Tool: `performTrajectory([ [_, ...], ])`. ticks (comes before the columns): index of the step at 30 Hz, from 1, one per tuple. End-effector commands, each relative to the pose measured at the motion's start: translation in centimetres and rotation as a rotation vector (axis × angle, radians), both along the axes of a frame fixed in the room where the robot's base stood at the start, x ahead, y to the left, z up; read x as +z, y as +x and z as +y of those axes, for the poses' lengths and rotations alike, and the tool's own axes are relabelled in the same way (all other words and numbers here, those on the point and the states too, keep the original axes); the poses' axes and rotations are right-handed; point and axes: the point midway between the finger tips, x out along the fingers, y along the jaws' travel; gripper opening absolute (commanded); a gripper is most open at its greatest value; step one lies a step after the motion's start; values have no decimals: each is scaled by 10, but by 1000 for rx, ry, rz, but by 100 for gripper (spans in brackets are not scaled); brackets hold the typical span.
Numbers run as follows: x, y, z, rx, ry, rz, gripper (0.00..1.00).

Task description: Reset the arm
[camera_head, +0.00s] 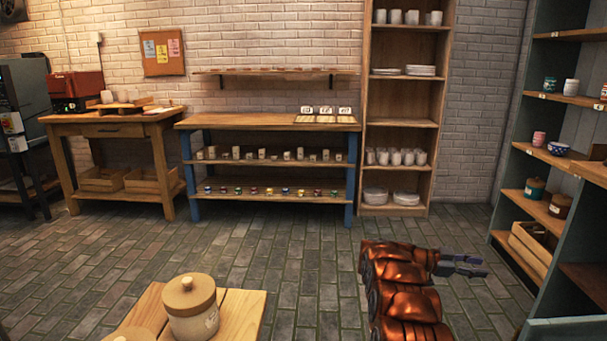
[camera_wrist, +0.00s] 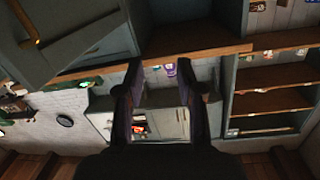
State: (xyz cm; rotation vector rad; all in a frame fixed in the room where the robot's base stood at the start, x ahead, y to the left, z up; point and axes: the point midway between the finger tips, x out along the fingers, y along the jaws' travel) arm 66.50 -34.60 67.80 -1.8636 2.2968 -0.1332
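My copper-coloured arm (camera_head: 405,295) rises from the bottom right of the head view. My dark gripper (camera_head: 468,265) points to the right at its end, above the brick floor. In the wrist view the two fingers of my gripper (camera_wrist: 160,80) stand apart with a clear gap. Nothing is held between them. Cabinets and shelves show behind the fingers at a distance, in a tilted view.
A wooden table (camera_head: 241,310) with a lidded jar (camera_head: 191,306) stands at the front left. A shelf unit (camera_head: 545,210) with pots stands at the right. A blue-legged workbench (camera_head: 265,123) and a tall plate rack (camera_head: 405,110) line the back wall. The middle floor (camera_head: 290,245) is clear.

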Motion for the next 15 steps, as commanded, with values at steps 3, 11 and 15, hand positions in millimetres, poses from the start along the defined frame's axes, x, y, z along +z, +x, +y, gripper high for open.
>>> performTrajectory([
  [3, 53, 41, 7, 182, 12, -65, 37],
  [11, 145, 118, 54, 582, 58, -168, 37],
  [15, 193, 147, 94, 794, 97, -202, 37],
])
